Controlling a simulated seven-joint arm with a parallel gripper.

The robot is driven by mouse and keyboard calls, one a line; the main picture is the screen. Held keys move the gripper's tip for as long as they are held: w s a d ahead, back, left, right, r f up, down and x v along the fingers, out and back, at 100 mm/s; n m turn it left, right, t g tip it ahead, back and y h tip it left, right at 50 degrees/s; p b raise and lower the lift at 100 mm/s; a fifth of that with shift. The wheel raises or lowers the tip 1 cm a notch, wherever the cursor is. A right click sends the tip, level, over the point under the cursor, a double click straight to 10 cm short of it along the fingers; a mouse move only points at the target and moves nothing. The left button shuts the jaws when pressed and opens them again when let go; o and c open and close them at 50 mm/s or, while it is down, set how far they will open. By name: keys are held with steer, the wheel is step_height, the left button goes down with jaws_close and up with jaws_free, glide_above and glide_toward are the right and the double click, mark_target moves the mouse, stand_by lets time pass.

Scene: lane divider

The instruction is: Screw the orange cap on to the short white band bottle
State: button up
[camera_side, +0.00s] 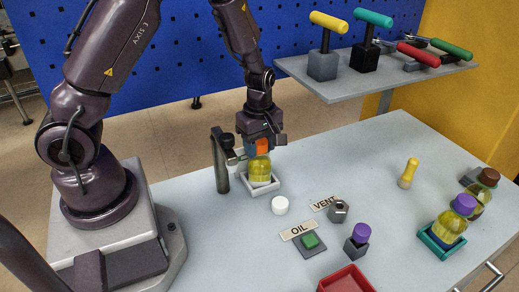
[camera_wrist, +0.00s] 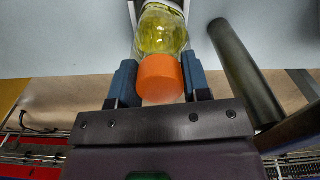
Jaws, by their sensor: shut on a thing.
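The orange cap (camera_side: 262,146) is between the fingers of my gripper (camera_side: 261,141), which is shut on it. The cap also shows in the wrist view (camera_wrist: 160,78), with a blue finger on each side. A short bottle of yellow liquid (camera_side: 259,168) stands upright in a white square holder (camera_side: 264,189), directly under the cap. In the wrist view the bottle (camera_wrist: 161,32) lines up with the cap and the two appear to touch; I cannot tell whether the threads engage. A pale band shows at the bottle's far end in the wrist view.
A dark post (camera_side: 220,165) stands close left of the bottle. A white cap (camera_side: 280,205) lies in front. A purple-capped bottle (camera_side: 448,222) and a brown-capped bottle (camera_side: 481,196) stand at right. A raised shelf (camera_side: 400,78) with tools is behind. The table's middle right is mostly clear.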

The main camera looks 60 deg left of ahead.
steer(key=shift+m, duration=0.3)
steer(key=shift+m, duration=0.9)
steer(key=shift+m, duration=0.9)
steer(key=shift+m, duration=0.8)
